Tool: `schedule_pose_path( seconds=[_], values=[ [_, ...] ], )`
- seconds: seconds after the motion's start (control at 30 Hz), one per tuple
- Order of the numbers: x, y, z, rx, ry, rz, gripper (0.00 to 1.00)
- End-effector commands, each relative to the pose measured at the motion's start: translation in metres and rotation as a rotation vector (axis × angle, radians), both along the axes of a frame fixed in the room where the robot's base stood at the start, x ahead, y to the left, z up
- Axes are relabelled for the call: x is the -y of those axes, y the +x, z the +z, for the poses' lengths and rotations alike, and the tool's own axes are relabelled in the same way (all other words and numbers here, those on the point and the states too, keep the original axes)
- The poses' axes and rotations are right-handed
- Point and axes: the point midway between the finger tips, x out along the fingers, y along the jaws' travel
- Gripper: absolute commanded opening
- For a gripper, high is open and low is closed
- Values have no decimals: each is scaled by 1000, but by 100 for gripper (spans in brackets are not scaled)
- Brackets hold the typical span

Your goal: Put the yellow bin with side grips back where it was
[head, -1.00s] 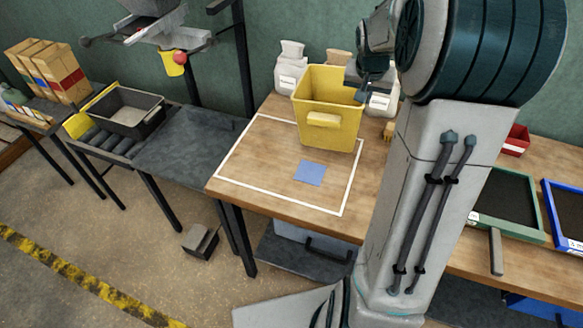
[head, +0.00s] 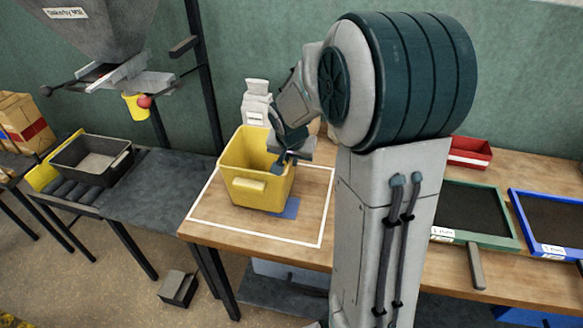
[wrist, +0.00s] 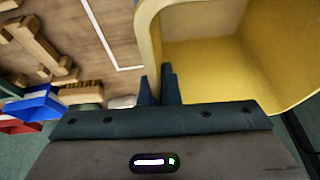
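The yellow bin (head: 240,165) is upright over the white-outlined area of the wooden table, partly covering a blue square (head: 291,207). I cannot tell whether its base touches the table. A side grip (head: 249,185) faces the front. My gripper (head: 284,162) is at the bin's right rim. In the wrist view, my two fingers (wrist: 159,86) are close together on either side of the yellow bin's wall (wrist: 151,30). The inside that shows there looks empty.
A white outline (head: 320,246) surrounds the bin. A white bag (head: 257,103) stands behind it. Green-framed (head: 484,238) and blue-framed (head: 543,246) trays and a red bin (head: 470,151) lie to the right. A hopper (head: 115,35) hangs above a dark bench (head: 160,175) at left.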

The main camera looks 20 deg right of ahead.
Motion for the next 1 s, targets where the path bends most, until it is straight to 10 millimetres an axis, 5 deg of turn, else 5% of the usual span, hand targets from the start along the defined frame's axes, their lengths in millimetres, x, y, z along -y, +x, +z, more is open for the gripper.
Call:
schedule_pose_path(
  seconds=[0.23, 0.43, 0.53, 1.0],
  values=[
    [1, 0, -31, -2, 0, 0, 0],
    [0, 0, -32, -1, 1, 0, 0],
    [0, 0, -32, -2, 0, 0, 25],
    [-2, -5, -16, 2, 0, 0, 25]
  ],
)
